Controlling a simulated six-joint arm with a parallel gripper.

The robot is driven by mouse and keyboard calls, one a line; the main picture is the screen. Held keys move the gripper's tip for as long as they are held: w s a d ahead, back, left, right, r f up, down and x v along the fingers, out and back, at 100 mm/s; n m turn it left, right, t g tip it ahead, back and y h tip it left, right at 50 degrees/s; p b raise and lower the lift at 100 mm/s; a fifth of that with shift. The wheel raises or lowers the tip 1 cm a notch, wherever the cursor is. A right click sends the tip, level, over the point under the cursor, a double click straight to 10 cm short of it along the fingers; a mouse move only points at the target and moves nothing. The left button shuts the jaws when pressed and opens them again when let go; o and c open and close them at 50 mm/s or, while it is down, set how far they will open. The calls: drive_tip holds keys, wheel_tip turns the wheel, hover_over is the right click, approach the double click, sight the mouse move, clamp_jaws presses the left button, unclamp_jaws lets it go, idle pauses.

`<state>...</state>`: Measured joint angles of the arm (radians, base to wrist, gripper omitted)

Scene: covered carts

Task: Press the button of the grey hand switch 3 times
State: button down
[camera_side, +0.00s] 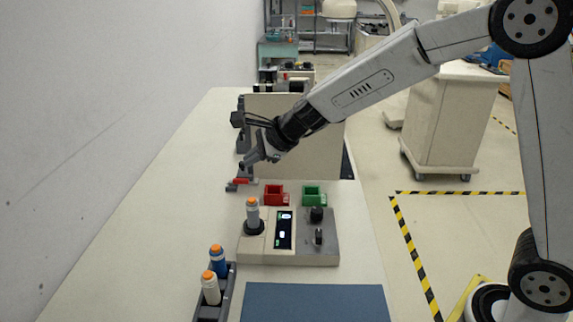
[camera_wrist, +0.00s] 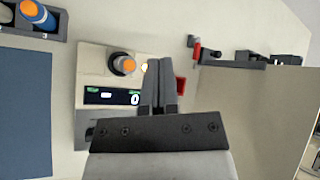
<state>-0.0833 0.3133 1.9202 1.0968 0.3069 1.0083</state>
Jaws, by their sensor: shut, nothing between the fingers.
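The pale grey hand switch (camera_side: 252,212) has an orange button on top and stands upright in a dark round socket on the control box (camera_side: 262,257). In the wrist view the orange button (camera_wrist: 124,64) shows from above, inside a dark ring. My gripper (camera_side: 247,160) is shut and empty. It is in the air, beyond and above the switch in the side view, apart from it. In the wrist view its closed fingers (camera_wrist: 159,66) are right of the button. The box's display (camera_side: 285,230) is lit with small marks, one like a 0 in the wrist view.
A dark rack (camera_side: 228,292) holds a blue hand switch (camera_side: 218,262) and a cream one (camera_side: 210,289), both orange-topped. Red (camera_side: 275,196) and green (camera_side: 314,196) bins stand behind the box. A tall beige panel (camera_side: 318,150) is beyond. A blue mat (camera_side: 315,303) lies in front.

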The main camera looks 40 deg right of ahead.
sight(256, 202)
drive_tip(key=shift+f, duration=3.8)
drive_tip(key=shift+f, duration=0.85)
idle(0.8)
drive_tip(key=shift+r, duration=0.85)
drive_tip(key=shift+r, duration=0.1)
drive_tip(key=shift+r, duration=2.45)
